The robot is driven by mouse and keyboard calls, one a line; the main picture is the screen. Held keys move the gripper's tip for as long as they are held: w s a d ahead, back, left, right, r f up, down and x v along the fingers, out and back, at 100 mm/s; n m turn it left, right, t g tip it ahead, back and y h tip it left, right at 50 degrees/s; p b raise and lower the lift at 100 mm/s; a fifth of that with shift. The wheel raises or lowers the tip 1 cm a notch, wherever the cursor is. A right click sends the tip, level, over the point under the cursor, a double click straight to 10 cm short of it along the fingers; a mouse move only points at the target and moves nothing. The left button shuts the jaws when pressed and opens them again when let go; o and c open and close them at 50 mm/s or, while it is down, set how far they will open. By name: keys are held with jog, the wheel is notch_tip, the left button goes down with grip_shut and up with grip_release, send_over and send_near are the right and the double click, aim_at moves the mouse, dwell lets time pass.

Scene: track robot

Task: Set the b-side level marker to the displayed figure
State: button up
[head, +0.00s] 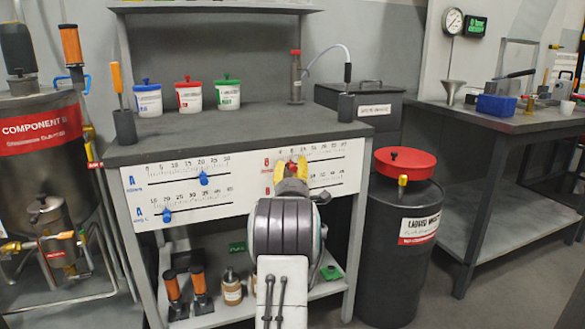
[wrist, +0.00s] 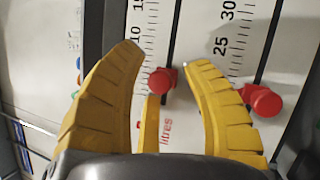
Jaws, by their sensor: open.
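The white scale panel (head: 235,187) under the bench top carries blue markers (head: 203,178) on its A side and red markers on its B side. My gripper (head: 291,166) is at the B side, open, and hides much of it in the head view. In the wrist view one red marker knob (wrist: 162,80) lies between the spread yellow fingers (wrist: 164,60), with a gap to each side. The second red knob (wrist: 262,98) is outside the right finger, below the printed 25. A green display (head: 475,27) hangs on the back wall; its figure is too small to read.
Blue, red and green tubs (head: 188,95) stand on the bench top (head: 245,122), above the panel. A black drum (head: 400,245) with a red lid stands close to the right of the bench. A steel tank (head: 40,150) is at the left.

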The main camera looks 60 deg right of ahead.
jog(key=shift+o, duration=0.3)
grip_shut()
dwell(0.3)
